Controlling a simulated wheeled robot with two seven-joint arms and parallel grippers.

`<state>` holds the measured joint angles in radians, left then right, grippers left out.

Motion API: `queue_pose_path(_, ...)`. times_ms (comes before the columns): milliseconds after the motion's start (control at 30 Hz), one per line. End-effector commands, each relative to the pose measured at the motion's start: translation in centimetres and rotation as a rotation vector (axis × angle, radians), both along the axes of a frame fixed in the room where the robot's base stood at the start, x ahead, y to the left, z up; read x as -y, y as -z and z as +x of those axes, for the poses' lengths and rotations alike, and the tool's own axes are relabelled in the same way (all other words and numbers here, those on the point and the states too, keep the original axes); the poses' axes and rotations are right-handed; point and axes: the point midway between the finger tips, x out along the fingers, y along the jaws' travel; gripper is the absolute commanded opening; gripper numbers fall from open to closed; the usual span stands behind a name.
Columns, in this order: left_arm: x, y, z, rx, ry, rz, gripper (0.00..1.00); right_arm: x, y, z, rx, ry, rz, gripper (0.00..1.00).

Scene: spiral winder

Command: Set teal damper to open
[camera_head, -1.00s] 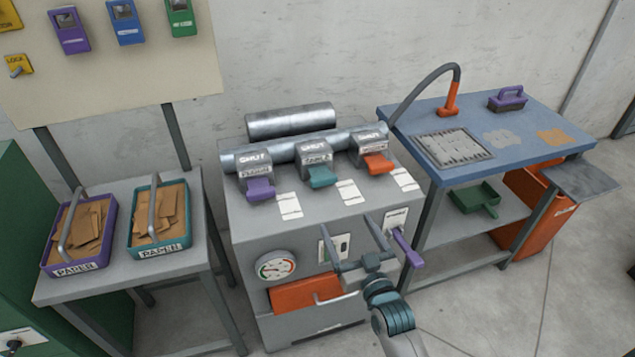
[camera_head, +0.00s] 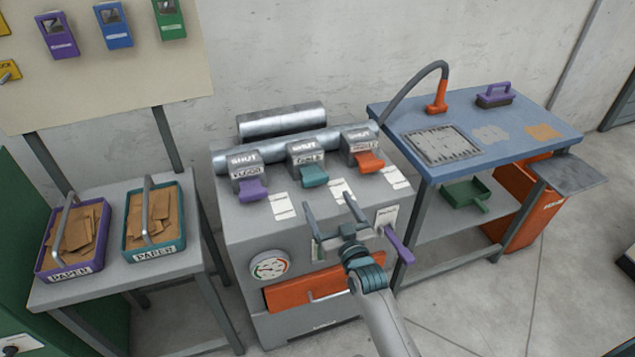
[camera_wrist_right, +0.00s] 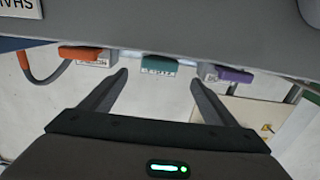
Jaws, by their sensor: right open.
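The teal damper (camera_head: 314,176) is the middle of three lever dampers on top of the grey machine, and its housing label reads "SHUT". Its lever points toward the front. My right gripper (camera_head: 328,204) is open and empty, in front of and below the teal damper, apart from it. In the right wrist view, the teal lever (camera_wrist_right: 170,62) shows between and beyond the open fingers (camera_wrist_right: 158,88). The left gripper is not in view.
A purple damper (camera_head: 254,190) stands left of the teal one and an orange damper (camera_head: 370,162) right. A purple lever (camera_head: 400,245) sticks out from the machine's right front. White label cards (camera_head: 282,207) lie on the machine top.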

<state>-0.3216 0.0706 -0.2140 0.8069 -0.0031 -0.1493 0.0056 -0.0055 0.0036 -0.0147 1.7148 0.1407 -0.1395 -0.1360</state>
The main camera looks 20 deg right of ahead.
Motion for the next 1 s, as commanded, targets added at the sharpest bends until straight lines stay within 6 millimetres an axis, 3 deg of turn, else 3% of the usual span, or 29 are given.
queue_pose_path(300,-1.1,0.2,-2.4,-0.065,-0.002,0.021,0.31,-0.2,-0.1,5.6,-0.001,0.0,0.0,0.81)
queue_pose_path(500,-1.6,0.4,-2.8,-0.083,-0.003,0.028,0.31,-0.3,0.0,7.9,-0.001,0.0,0.0,0.81)
queue_pose_path(1000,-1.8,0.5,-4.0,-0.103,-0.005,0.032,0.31,-0.3,0.0,8.9,0.0,0.0,0.0,0.81)
